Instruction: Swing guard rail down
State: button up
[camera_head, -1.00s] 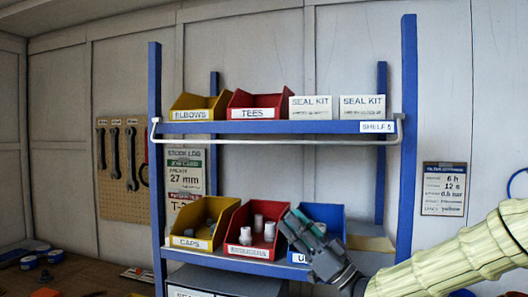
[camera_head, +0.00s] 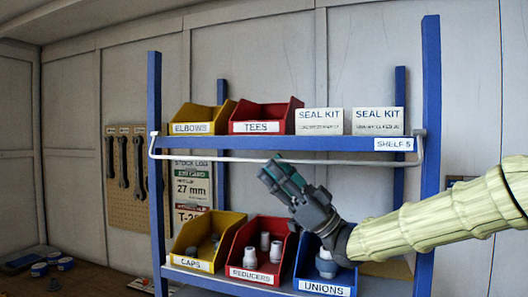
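The guard rail (camera_head: 225,160) is a thin pale bar across the front of the upper shelf (camera_head: 345,143), just below the shelf's blue edge. Its bent ends reach up to the two front posts. My gripper (camera_head: 270,170) is dark with teal parts and points up and left, in front of the rack. Its fingertips appear at or just under the middle of the rail; I cannot tell whether they touch it. Whether the fingers are open or shut is not clear, and I see nothing held.
A yellow elbows bin (camera_head: 198,118), a red tees bin (camera_head: 265,117) and two seal kit boxes (camera_head: 319,121) stand on the upper shelf. Caps (camera_head: 206,240), reducers (camera_head: 256,252) and unions (camera_head: 326,268) bins stand below. Blue posts (camera_head: 429,150) flank the rack.

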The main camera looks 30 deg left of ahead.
aim_at(263, 160)
jog(key=p+x, duration=0.1)
jog(key=x, duration=0.2)
jog(key=shift+d, duration=0.15)
jog(key=shift+s+a+r, duration=0.1)
jog(key=shift+a+r, duration=0.2)
jog(key=shift+a, duration=0.2)
jog(key=shift+d, duration=0.1)
grip_shut()
jog(key=shift+s+m+t+y, duration=0.15)
jog(key=shift+m+t+y, duration=0.25)
jog(key=shift+m+t, duration=0.25)
